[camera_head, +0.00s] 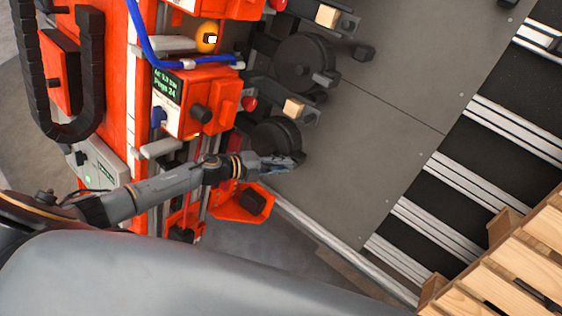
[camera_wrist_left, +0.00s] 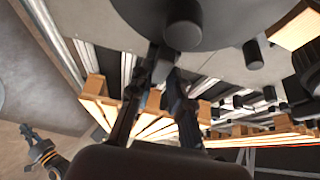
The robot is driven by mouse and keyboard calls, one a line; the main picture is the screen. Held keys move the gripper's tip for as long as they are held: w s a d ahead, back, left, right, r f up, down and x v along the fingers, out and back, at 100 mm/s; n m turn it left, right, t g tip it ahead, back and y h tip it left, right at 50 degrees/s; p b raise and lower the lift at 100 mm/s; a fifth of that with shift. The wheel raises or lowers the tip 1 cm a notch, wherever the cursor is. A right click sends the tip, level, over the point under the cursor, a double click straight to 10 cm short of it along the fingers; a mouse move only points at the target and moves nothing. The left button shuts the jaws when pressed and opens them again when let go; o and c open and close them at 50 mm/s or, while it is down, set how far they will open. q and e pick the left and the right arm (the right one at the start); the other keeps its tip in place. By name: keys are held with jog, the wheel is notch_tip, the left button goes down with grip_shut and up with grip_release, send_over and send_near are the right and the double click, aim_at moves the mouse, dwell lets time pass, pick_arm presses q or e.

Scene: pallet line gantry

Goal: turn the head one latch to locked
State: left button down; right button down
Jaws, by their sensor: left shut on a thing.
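A dark round head disc (camera_head: 275,137) sits on the lower orange unit in the head view. It fills the top of the left wrist view as a grey disc (camera_wrist_left: 215,20) with a dark round knob (camera_wrist_left: 183,25). My left gripper (camera_head: 290,161) is at this disc's lower edge. In the left wrist view its fingers (camera_wrist_left: 162,82) are shut on a small grey piece, seemingly the latch, mostly hidden between them. The latch's setting cannot be read. My right gripper (camera_wrist_left: 27,132) shows small at the left wrist view's lower left; its jaw opening is unclear.
A second similar disc (camera_head: 305,64) stands above, with clamp parts beside it. An orange box with a small display (camera_head: 181,97) and a blue hose (camera_head: 165,60) are close to the arm. A wooden pallet (camera_head: 510,270) lies at lower right. The grey plate (camera_head: 375,140) is clear.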

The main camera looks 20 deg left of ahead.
dwell(0.5)
pick_arm(q)
jog(key=c, duration=1.2)
grip_release()
jog(key=v, duration=1.2)
jog(key=shift+w+d, duration=0.1)
